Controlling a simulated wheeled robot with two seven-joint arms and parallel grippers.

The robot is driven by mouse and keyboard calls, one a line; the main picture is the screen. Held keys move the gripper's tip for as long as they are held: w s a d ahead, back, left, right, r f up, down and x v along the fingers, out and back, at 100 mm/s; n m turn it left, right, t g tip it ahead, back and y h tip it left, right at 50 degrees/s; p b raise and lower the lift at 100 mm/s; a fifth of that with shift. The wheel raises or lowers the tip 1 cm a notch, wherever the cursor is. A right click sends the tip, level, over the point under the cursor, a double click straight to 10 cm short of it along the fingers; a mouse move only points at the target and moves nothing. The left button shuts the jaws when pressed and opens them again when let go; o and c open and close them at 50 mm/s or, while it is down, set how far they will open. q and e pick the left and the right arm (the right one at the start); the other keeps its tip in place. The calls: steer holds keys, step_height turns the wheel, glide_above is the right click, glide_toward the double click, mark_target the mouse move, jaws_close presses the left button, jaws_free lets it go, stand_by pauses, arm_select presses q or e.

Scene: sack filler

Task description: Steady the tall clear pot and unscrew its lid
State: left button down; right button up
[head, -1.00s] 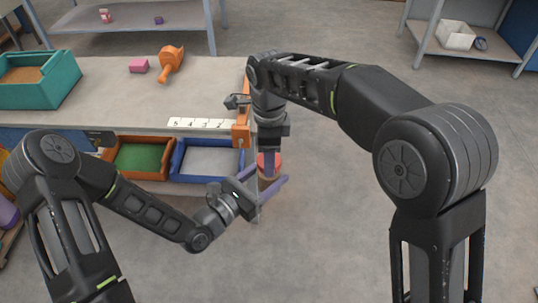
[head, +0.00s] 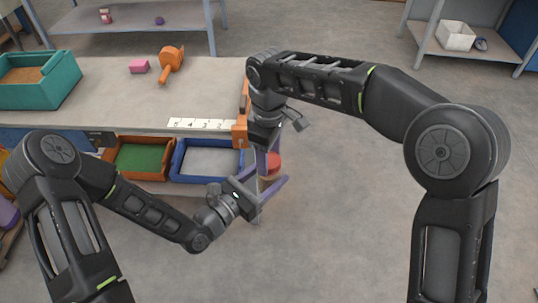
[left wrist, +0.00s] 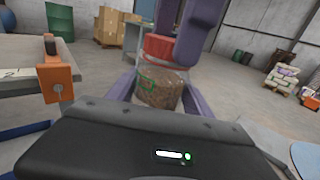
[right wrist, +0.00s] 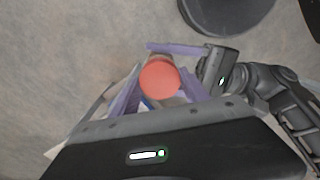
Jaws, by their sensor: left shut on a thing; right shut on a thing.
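The tall clear pot (left wrist: 158,88) shows in the left wrist view, with brown contents and a green mark. Its red lid (left wrist: 157,47) is on top. The lid also shows in the head view (head: 274,162) and from above in the right wrist view (right wrist: 159,79). My left gripper (head: 271,187) is shut around the pot's body, in front of the bench's right end. My right gripper (right wrist: 160,84) comes down from above, shut on the lid with a purple finger on either side. In the head view its wrist hides part of the pot. I cannot tell how loose the lid is.
The bench (head: 120,98) is close by on the left, with a numbered scale strip (head: 202,124) and an orange bracket (head: 240,133) at its edge. Green and grey-lined trays (head: 208,161) sit below. An orange scoop (head: 171,62) lies on top.

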steer(key=n, duration=0.5)
steer(key=shift+n, duration=0.4)
steer(key=n, duration=0.5)
steer(key=shift+n, duration=0.3)
steer(key=shift+r, duration=0.1)
steer(key=shift+r, duration=1.05)
steer(key=shift+r, duration=2)
